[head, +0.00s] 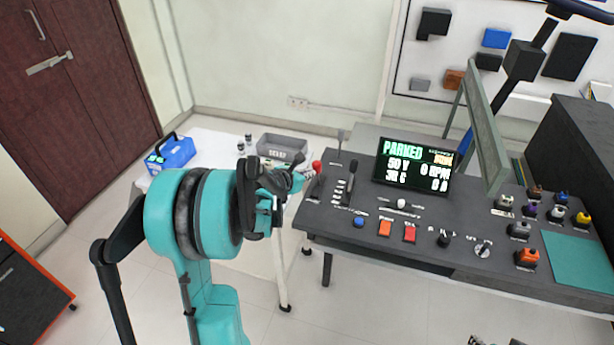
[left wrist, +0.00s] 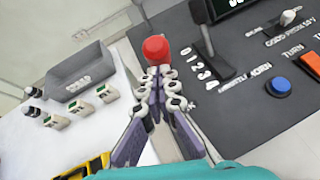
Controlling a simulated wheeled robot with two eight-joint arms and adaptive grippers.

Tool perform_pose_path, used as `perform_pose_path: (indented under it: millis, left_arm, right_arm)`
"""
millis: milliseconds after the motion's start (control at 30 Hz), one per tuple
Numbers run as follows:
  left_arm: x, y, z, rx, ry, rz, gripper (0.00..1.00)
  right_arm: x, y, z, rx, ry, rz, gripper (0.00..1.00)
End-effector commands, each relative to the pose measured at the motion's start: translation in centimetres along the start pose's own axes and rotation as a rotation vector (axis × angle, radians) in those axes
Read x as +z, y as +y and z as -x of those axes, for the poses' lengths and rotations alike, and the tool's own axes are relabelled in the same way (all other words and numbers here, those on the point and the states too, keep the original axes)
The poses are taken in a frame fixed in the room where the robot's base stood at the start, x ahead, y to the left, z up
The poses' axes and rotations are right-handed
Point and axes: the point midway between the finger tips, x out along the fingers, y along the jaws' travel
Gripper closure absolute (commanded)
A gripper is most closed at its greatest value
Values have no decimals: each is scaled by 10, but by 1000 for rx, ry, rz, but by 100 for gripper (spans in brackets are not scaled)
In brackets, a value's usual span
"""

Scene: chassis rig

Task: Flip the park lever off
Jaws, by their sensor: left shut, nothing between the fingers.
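A lever with a red knob (head: 317,166) stands at the left edge of the dark console (head: 330,222). The red knob also shows in the left wrist view (left wrist: 155,49), just beyond the fingertips. My left gripper (head: 298,181) is shut and empty, its tips close beside this lever; in the left wrist view the closed fingertips (left wrist: 158,74) hide the lever's lower part. I cannot tell whether they touch it. The display (head: 415,167) reads "PARKED". My right gripper is not in view.
A black lever (head: 350,183) on a marked scale stands just right of the red knob. A thin grey lever (head: 340,140) is behind. Buttons (head: 385,228) and knobs line the front. A white table with a grey bin (head: 282,148) and blue box (head: 172,153) lies left.

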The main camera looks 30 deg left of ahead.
Motion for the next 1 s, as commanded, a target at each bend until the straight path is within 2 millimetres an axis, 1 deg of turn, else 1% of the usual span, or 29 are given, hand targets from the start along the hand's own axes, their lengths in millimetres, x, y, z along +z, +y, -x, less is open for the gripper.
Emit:
perform_pose_path:
  millis: [233,467,633,1000]
  left_arm:
    - [5,1,-1,-5,22,5,100]
    - [21,7,-8,-29,122,27,100]
    - [34,12,-20,-56,240,54,100]
    - [52,23,-48,-54,232,53,100]
  right_arm:
    - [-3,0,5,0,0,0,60]
    - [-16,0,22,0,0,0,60]
    - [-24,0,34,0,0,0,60]
    - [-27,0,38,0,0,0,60]
